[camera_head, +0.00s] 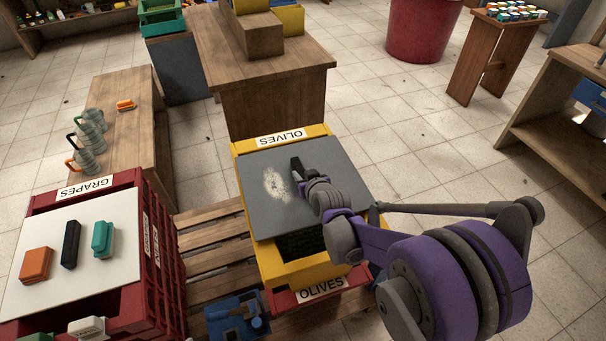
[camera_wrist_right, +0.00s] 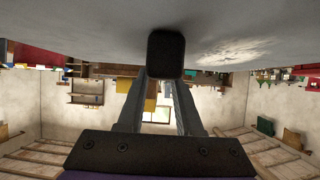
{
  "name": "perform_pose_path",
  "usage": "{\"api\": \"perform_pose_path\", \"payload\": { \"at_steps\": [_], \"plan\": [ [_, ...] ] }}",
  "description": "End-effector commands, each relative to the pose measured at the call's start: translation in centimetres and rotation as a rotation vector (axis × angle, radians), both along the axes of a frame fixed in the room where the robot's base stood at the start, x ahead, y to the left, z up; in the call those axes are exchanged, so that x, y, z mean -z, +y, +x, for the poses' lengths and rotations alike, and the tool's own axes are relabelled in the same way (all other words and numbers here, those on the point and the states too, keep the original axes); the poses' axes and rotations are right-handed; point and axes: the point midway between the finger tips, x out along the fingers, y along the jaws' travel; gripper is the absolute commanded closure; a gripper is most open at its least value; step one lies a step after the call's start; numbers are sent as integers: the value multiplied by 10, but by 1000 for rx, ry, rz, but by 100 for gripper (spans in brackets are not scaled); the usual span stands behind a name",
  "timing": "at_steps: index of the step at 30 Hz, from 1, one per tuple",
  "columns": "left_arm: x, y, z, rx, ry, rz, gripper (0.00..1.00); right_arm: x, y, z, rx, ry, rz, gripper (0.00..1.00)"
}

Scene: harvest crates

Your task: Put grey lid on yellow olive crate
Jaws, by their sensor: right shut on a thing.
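The yellow olive crate (camera_head: 241,172) stands in the middle of the head view, with an OLIVES label on its far rim. The grey lid (camera_head: 265,213), a flat slab with a pale worn patch, lies over most of its opening. A dark strip of the contents (camera_head: 300,243) shows at the near end. My right gripper (camera_head: 302,180) is shut on the lid's black handle; the handle (camera_wrist_right: 166,52) and the lid (camera_wrist_right: 80,28) also show in the right wrist view. I cannot tell whether the lid touches the rim. My left gripper is out of view.
A red crate with another OLIVES label (camera_head: 322,289) shows below the yellow one. At left, a red GRAPES crate (camera_head: 155,260) has a white board (camera_head: 70,225) with small coloured items. A wooden pallet (camera_head: 208,250) lies between. A wooden table (camera_head: 262,75) stands behind.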

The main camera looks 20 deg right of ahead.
Motion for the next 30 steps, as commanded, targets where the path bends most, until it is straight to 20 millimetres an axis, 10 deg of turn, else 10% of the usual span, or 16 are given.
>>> {"api": "perform_pose_path", "payload": {
  "at_steps": [20, 21, 26, 30],
  "plan": [
    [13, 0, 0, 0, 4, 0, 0, 15, 0, 0, 0, -1, 0, 100],
    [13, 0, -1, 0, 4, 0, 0, 15, 0, 0, 0, -1, 0, 60],
    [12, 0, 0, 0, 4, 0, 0, 14, 0, 0, 0, -1, 0, 31],
    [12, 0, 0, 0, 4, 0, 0, 14, 0, 0, 0, -1, 0, 30]
  ]
}}
